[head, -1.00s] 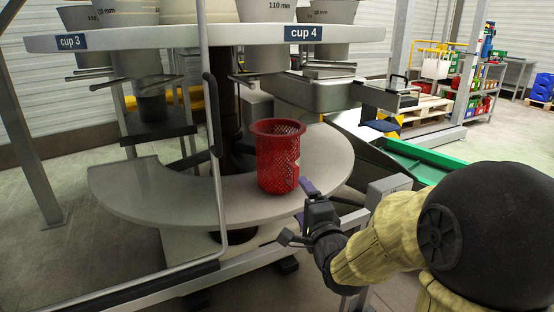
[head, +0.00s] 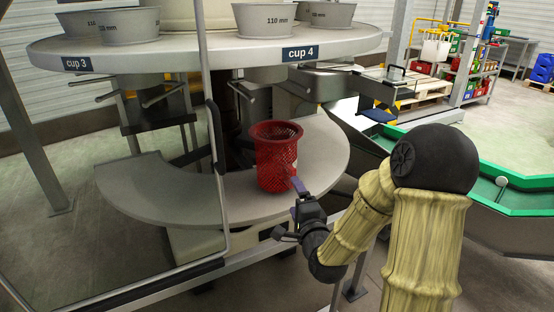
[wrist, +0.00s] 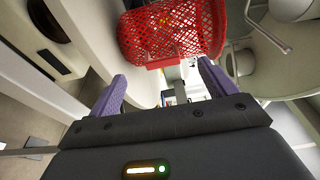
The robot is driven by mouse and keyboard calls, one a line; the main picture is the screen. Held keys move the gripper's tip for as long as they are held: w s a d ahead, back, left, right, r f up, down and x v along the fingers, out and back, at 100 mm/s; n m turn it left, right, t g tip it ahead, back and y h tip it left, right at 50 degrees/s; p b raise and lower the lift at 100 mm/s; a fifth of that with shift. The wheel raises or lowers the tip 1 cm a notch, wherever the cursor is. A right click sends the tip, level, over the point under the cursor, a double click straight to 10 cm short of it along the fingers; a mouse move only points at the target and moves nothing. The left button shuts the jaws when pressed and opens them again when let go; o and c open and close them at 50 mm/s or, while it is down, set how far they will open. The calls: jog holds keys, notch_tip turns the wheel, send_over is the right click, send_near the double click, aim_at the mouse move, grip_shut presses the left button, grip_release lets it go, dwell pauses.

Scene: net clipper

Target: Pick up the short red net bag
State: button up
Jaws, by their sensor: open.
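The short red net bag (head: 276,160) stands upright on the grey curved shelf (head: 160,203) below the round table. It is a mesh cylinder with a flared rim and a small pale label low on its right side. My gripper (head: 298,188) is at the bag's lower right in the head view, close to it. In the wrist view the bag (wrist: 172,32) fills the top middle, beyond the two purple fingers of my gripper (wrist: 162,85). The fingers are spread apart with nothing between them. Whether a finger touches the bag is unclear.
The round table (head: 190,53) with several grey cups overhangs the shelf. A metal guard frame (head: 222,150) stands to the left of the bag, in front of the shelf. A green-edged conveyor (head: 515,182) is at the right. The shelf's left part is bare.

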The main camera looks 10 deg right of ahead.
aim_at(285, 174)
jog(key=w, duration=0.3)
jog(key=shift+w+a, duration=0.15)
jog(key=shift+w, duration=0.05)
jog(key=w+p, duration=0.1)
jog(key=w, duration=0.4)
jog(key=shift+w, duration=0.1)
dwell(0.5)
jog(key=c, duration=1)
